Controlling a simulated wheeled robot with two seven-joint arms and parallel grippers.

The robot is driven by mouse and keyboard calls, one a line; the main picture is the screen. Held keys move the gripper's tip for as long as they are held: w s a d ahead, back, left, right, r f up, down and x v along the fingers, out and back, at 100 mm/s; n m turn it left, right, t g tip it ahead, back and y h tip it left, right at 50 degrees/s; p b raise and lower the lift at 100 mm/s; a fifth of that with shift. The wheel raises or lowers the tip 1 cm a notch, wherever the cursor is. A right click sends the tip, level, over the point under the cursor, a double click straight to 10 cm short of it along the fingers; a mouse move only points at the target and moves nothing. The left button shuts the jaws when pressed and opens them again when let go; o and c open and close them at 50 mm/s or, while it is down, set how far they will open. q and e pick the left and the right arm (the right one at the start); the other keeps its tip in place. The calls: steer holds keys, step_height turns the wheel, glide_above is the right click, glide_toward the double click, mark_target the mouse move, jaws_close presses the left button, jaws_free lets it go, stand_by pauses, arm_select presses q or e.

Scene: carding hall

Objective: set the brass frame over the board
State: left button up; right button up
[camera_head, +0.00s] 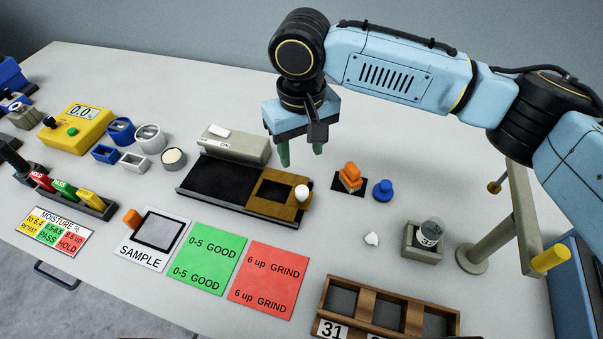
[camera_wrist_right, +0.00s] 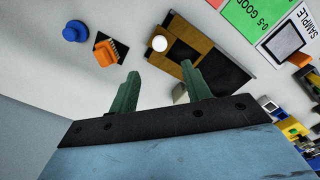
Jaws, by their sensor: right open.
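The brass frame (camera_head: 272,209) is a flat brown-gold frame with a dark window and a white knob (camera_head: 301,192) at its right side. It lies at the right end of the long black board (camera_head: 215,181); the board's left part is bare. The frame (camera_wrist_right: 195,38) and knob (camera_wrist_right: 159,43) also show in the right wrist view. My right gripper (camera_head: 301,157) is open and empty, above the table behind the frame and knob. Its green fingers (camera_wrist_right: 160,73) point toward the table, apart from the frame. My left gripper is not in view.
A grey switch box (camera_head: 233,144) stands behind the board. An orange brush (camera_head: 350,177) on a black pad and a blue knobbed piece (camera_head: 383,190) are to the right. Green (camera_head: 207,259) and red cards (camera_head: 268,280) lie in front. A post (camera_head: 490,250) stands at the right.

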glide_above(301, 189)
step_height(301, 189, down, 6)
steer(key=shift+s+d+r+b, duration=0.1)
steer(key=shift+s+b, duration=0.05)
steer(key=shift+b, duration=0.15)
step_height(301, 189, down, 6)
steer(key=shift+r, duration=0.2)
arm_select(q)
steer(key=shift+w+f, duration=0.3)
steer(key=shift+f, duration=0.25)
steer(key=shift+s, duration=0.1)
arm_select(e)
steer(key=shift+c, duration=0.2)
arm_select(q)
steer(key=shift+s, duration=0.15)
arm_select(e)
jaws_close()
